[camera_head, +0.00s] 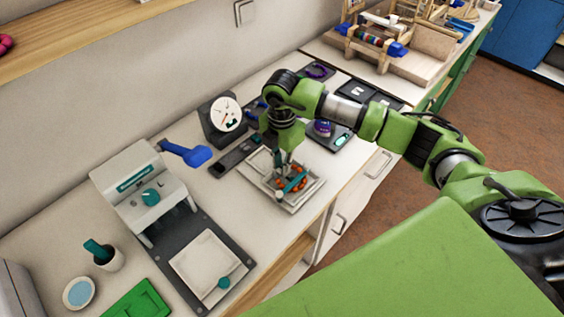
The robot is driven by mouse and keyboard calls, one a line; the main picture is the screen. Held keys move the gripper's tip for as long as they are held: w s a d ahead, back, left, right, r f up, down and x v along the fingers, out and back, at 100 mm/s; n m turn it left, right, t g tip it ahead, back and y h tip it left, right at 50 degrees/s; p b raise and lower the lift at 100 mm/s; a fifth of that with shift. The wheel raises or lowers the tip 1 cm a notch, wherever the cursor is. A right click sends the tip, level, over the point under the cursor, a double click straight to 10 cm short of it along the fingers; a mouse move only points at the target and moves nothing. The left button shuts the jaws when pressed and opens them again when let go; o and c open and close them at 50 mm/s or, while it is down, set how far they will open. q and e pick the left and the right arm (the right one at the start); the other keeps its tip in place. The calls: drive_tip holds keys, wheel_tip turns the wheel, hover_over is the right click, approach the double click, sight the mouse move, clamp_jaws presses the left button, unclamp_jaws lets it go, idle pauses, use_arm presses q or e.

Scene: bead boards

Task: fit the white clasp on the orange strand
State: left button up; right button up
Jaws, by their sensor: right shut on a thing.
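My right gripper (289,178) reaches down over a pale square bead board (267,192) at the middle of the counter. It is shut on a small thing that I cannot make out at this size. Orange beads (281,184), which look like the orange strand, lie on the board around and below the fingertips, partly hidden by them. I cannot pick out the white clasp. My left gripper is not in view.
A white press-like machine (138,186) with a blue lever stands to the left. A dial gauge (226,114) stands behind the board. A dark tray (340,140) with a purple item lies to the right. Wooden racks (385,45) stand at the far end.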

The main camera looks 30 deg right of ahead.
idle(0.4)
drive_tip(key=o, duration=1.2)
drive_tip(key=shift+f, duration=0.1)
drive_tip(key=shift+r+p, duration=2.6)
drive_tip(key=shift+r, duration=1)
